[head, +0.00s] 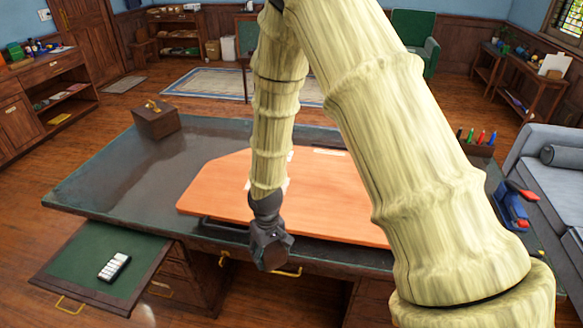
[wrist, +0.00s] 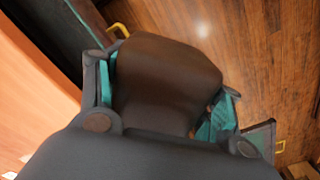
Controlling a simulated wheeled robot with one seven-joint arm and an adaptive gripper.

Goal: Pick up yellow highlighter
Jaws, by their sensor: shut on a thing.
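I cannot make out a yellow highlighter for certain in either view. Several upright pens or markers (head: 481,137), with green and red among them, stand in a brown holder (head: 479,150) at the desk's right back. My gripper (head: 270,250) hangs at the desk's front edge, before the orange board. In the wrist view, my gripper (wrist: 165,105) has its teal-padded fingers on either side of a dark brown rounded thing (wrist: 165,75), shut on it. What this thing is I cannot tell; the head view hides it.
The dark desk (head: 110,185) bears an orange board (head: 225,190) and a brown box (head: 156,119). An open green-lined drawer (head: 85,265) holds a white-and-black item (head: 114,267). A grey sofa (head: 560,185) stands beyond.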

